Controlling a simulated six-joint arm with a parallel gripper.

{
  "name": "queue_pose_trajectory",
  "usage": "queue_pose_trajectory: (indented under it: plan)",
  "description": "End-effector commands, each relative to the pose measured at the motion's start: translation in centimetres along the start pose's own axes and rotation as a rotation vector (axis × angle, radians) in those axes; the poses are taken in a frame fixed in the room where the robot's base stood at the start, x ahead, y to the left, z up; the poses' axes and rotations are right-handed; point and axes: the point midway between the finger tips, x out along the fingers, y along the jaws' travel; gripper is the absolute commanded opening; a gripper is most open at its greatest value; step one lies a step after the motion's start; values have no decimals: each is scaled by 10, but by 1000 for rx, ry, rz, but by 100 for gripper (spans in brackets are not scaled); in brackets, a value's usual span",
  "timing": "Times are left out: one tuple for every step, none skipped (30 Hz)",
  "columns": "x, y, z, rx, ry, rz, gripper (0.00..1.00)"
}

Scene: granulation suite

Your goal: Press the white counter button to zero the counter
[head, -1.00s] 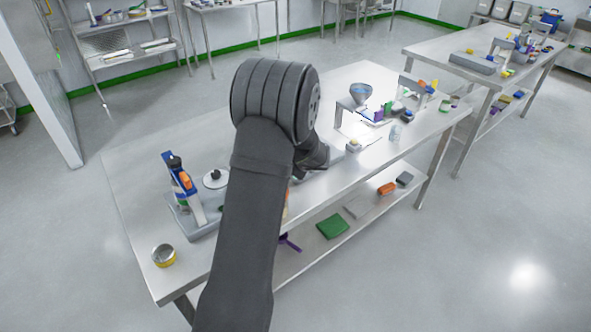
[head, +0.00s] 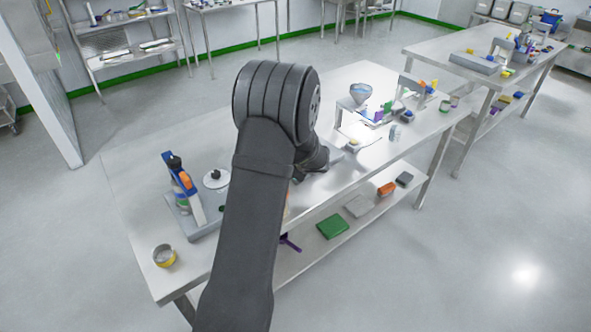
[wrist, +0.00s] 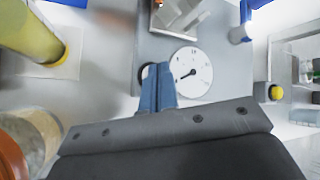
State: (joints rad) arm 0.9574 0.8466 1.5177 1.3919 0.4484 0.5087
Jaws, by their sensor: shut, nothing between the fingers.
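In the wrist view my gripper (wrist: 158,70) is shut and empty, its two blue-grey fingers side by side and pointing down at a grey panel. A round white dial (wrist: 191,72) with a black hand lies just right of the fingertips. A dark round part with a pale rim (wrist: 145,73) shows at the left of the fingertips, partly covered by them. I cannot make out the white counter button for certain; the fingers may hide it. Whether the tips touch anything is unclear. In the head view my arm hides much of this area.
In the wrist view a yellow cylinder (wrist: 30,32) is at upper left, an amber jar (wrist: 35,140) at lower left, and a yellow knob (wrist: 275,92) at right. In the head view a funnel (head: 361,92) stands further along the steel table (head: 130,190). An open tin (head: 164,254) sits near its left corner.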

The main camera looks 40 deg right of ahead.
Motion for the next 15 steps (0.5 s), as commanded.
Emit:
queue_pose_trajectory:
  plan:
    - [1, 1, -1, 0, 1, 1, 0]
    - [1, 1, -1, 0, 1, 1, 0]
    - [1, 1, -1, 0, 1, 0, 0]
    - [1, 1, -1, 0, 1, 0, 0]
    - [1, 1, -1, 0, 1, 0, 0]
    - [1, 1, -1, 0, 1, 0, 0]
    - [1, 1, -1, 0, 1, 0, 0]
    - [1, 1, -1, 0, 1, 0, 0]
    - [1, 1, -1, 0, 1, 0, 0]
    - [1, 1, -1, 0, 1, 0, 0]
    - [0, 1, 0, 0, 1, 0, 0]
    - [0, 0, 0, -1, 1, 0, 0]
    - [0, 0, 0, -1, 0, 0, 0]
    - [-1, -1, 1, -1, 0, 0, 0]
    - [-2, -2, 2, -2, 0, 0, 0]
